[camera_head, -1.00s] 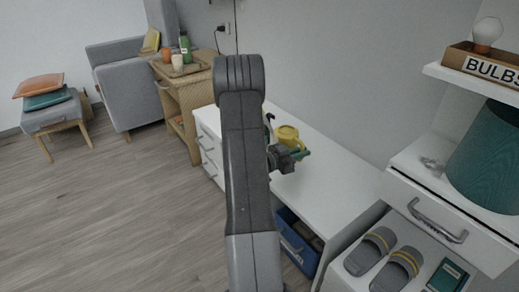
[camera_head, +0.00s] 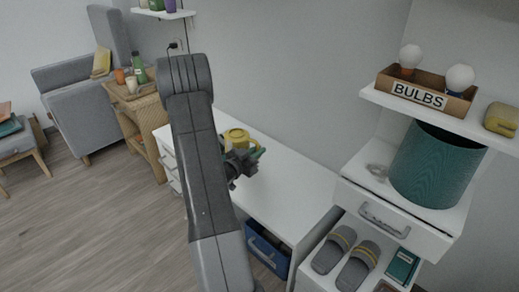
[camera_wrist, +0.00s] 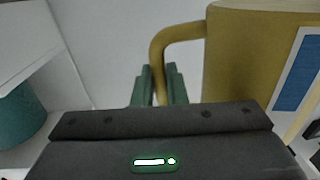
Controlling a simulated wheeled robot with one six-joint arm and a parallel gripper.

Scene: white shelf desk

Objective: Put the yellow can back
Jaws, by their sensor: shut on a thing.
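The yellow can (camera_head: 236,137) shows partly behind my arm in the head view, over the white desk (camera_head: 290,180). In the wrist view the can (camera_wrist: 245,60) fills the upper right, with a blue and white label on its side and a curved handle at its left. My gripper (camera_wrist: 160,85) has its green fingers on either side of this handle and is shut on it. My gripper also shows in the head view (camera_head: 256,153), just right of the can. I cannot tell whether the can touches the desk top.
At the right are a shelf with a bulbs box (camera_head: 425,92), a teal bin (camera_head: 437,165), a drawer (camera_head: 390,218) and grey sandals (camera_head: 345,258). A blue crate (camera_head: 267,250) is under the desk. A wicker table (camera_head: 145,110) with bottle and cups stands back left.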

